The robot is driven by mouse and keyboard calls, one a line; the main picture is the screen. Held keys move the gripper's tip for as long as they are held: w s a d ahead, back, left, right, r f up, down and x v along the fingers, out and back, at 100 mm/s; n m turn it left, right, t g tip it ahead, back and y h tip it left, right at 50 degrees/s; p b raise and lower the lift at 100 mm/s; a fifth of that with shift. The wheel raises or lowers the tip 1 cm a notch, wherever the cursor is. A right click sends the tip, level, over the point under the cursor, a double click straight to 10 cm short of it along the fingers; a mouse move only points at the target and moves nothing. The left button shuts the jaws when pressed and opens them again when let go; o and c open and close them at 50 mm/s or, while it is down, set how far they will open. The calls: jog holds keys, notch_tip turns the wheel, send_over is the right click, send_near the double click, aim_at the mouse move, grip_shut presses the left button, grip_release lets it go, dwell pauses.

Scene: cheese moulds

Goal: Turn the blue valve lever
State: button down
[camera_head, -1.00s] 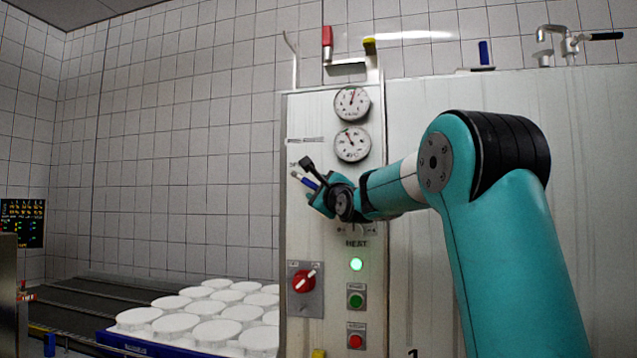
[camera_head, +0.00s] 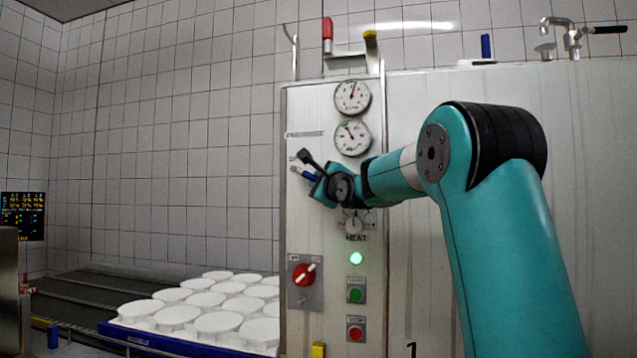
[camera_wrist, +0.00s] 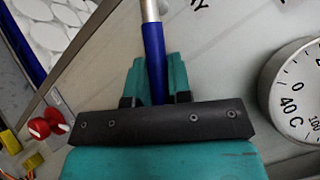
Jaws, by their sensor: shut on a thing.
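The blue valve lever (camera_wrist: 154,58) lies between the two teal fingers of my gripper (camera_wrist: 155,78) in the wrist view. It has a blue sleeve and a silver metal end, which reaches past the fingertips. In the head view my gripper (camera_head: 312,179) is at the front of the pale cabinet, below the two gauges, shut on the lever. A short part of the blue lever (camera_head: 307,176) shows there, pointing up and left.
Two round gauges (camera_head: 352,97) sit above my gripper. A red rotary switch (camera_head: 304,275), a lit green lamp (camera_head: 356,258) and push buttons are below it on the cabinet (camera_head: 440,84). White moulds (camera_head: 176,317) stand at the lower left. The wall area left of the cabinet is open.

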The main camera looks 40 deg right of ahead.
jog(key=c, duration=1.1)
grip_release()
jog(key=shift+o, duration=0.2)
jog(key=b+v, duration=0.6)
jog(key=v, duration=1.1)
jog(key=shift+s+a+b, duration=0.15)
jog(key=shift+s+b, duration=0.05)
jog(key=shift+b, duration=0.15)
